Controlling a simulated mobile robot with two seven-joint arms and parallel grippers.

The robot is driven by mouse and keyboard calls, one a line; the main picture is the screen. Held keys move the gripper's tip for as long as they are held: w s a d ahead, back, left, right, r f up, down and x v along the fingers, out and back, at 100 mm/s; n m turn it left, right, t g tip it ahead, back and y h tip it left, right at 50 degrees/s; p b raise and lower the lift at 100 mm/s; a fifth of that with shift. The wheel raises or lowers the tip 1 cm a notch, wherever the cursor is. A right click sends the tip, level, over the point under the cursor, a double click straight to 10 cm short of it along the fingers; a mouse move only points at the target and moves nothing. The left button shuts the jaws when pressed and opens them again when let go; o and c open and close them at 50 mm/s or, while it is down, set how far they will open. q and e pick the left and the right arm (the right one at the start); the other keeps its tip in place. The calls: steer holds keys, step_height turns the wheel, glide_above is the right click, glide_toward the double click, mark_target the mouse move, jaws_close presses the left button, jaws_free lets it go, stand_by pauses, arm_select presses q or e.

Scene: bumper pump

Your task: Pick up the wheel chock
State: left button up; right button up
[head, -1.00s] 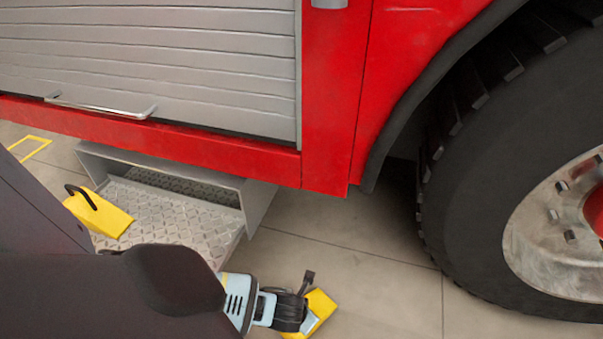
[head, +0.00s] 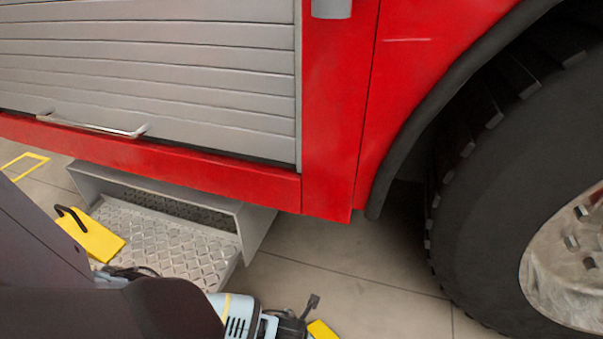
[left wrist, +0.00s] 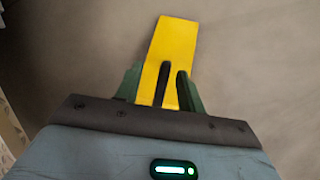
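A yellow wheel chock (head: 321,330) lies at the bottom edge of the head view, mostly cut off and hidden by my left gripper (head: 300,320). In the left wrist view the yellow chock (left wrist: 174,40) stretches away from my left gripper (left wrist: 163,85). Its black handle stands between the two green fingers. The fingers are spread, with visible gaps to the handle, and I see no firm closing on it. A second yellow chock (head: 98,243) with a black handle is by the step at the left. My right gripper is not in view.
A red fire truck (head: 335,130) with a grey shutter (head: 150,70) fills the back. A metal tread-plate step (head: 180,245) juts out beneath it. A big black tyre (head: 500,200) stands at the right. Bare floor (head: 350,285) lies between step and tyre.

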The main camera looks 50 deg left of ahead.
arm_select(q)
steer(key=shift+d+b+x, duration=0.15)
steer(key=shift+b+x, duration=0.9)
steer(key=shift+x, duration=0.25)
steer(key=shift+d+b+x, duration=0.2)
steer(key=shift+b+x, duration=0.8)
steer(key=shift+x, duration=0.3)
steer(key=shift+c, duration=0.5)
jaws_close()
steer(key=shift+s, duration=0.1)
